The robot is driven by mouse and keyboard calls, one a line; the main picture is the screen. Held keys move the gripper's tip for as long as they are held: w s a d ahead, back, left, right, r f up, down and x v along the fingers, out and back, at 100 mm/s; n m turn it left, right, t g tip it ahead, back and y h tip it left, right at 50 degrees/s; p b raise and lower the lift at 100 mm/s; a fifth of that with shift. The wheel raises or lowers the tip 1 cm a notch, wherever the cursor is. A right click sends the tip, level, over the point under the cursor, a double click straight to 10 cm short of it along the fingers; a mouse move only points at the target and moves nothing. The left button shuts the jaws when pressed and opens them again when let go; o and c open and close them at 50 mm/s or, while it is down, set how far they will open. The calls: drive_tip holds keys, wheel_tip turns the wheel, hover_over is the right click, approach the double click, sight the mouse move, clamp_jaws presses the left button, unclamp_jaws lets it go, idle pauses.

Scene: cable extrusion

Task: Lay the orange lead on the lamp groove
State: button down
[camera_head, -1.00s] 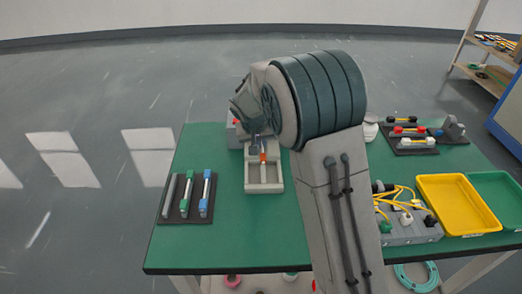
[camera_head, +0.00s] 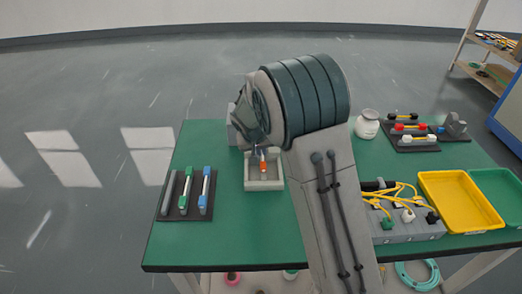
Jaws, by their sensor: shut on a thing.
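The orange lead (camera_head: 263,168) shows as a short orange piece over the light grey tray (camera_head: 265,186) near the table's middle. My gripper (camera_head: 262,155) points down at it and is shut on it, partly hidden by my arm. I cannot tell whether the lead touches the tray floor. A dark board (camera_head: 185,213) at the left carries a green-ended lead (camera_head: 186,190), a blue-ended lead (camera_head: 205,190) and a plain grey bar (camera_head: 168,192). No lamp mark is legible, so I cannot tell which groove is the lamp groove.
A grey block with yellow cables (camera_head: 405,231) stands right of my arm, beside a yellow tray (camera_head: 459,202) and a green tray (camera_head: 497,192). A white jar (camera_head: 367,124) and a dark rack (camera_head: 412,144) with several leads are behind. Green tabletop (camera_head: 225,240) is clear in front.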

drive_tip(key=shift+f, duration=0.1)
drive_tip(key=c, duration=1.9)
unclamp_jaws()
drive_tip(key=shift+r+p, duration=0.65)
drive_tip(key=v, duration=1.2)
drive_tip(key=s+d+r+g+y, duration=0.15)
drive_tip(key=s+d+r, duration=0.25)
drive_tip(key=s+d, duration=0.8)
drive_tip(key=s+d+f, duration=0.2)
drive_tip(key=s, duration=1.3)
drive_tip(key=shift+s+d+g+y, duration=0.2)
drive_tip(key=shift+s+g+y, duration=0.15)
